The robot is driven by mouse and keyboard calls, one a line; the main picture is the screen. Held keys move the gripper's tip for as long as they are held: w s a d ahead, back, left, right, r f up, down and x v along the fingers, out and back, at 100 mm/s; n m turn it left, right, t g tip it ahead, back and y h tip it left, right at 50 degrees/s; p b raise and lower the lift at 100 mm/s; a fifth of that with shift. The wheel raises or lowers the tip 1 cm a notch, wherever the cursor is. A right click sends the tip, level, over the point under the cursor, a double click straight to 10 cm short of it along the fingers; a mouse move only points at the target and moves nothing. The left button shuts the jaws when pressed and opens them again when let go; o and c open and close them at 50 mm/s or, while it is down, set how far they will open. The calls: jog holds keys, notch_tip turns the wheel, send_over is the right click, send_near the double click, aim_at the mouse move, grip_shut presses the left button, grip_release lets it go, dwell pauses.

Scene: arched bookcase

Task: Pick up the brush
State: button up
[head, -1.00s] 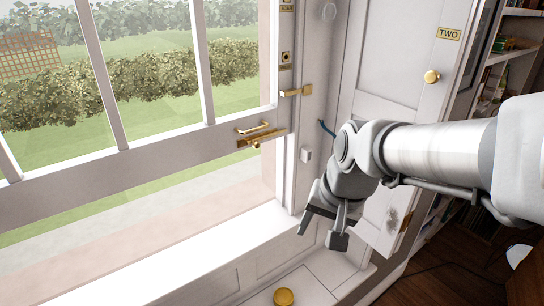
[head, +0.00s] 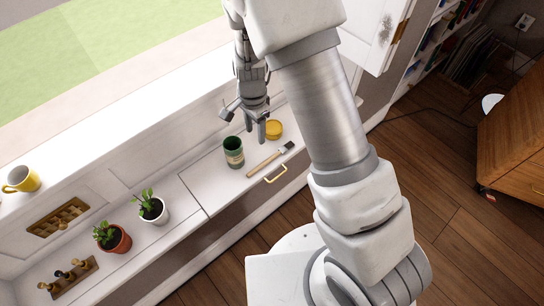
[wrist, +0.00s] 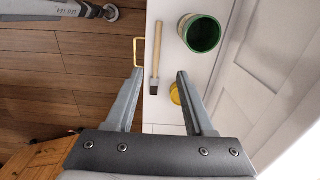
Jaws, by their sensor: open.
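The brush (head: 265,163) has a light wooden handle and a dark head. It lies flat on the white bench top, close to its front edge, with the head towards the upper right in the head view. In the wrist view the brush (wrist: 157,55) lies ahead of and between my open fingers, its dark head nearest to them. My gripper (head: 257,125) is open and empty above the bench, near the yellow lid and beyond the brush. In the wrist view its fingertips (wrist: 160,73) sit on both sides of the brush's line, apart from it.
A green can (head: 233,152) stands beside the brush, and a yellow lid (head: 274,129) lies near its head. A brass handle (head: 275,174) sticks out from the bench front. Two potted plants (head: 152,208) (head: 112,237) stand further left. A yellow mug (head: 21,179) is on the sill.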

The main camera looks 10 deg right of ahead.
jog(key=b, duration=0.4)
send_over(259, 167)
jog(key=f, duration=1.2)
jog(key=shift+w+a+f, duration=0.1)
jog(key=shift+w+f, duration=0.1)
jog(key=shift+w, duration=0.1)
jog(key=f+b, duration=0.2)
jog(key=f, duration=0.3)
jog(key=shift+s+f, duration=0.15)
jog(key=shift+s, duration=0.05)
grip_shut()
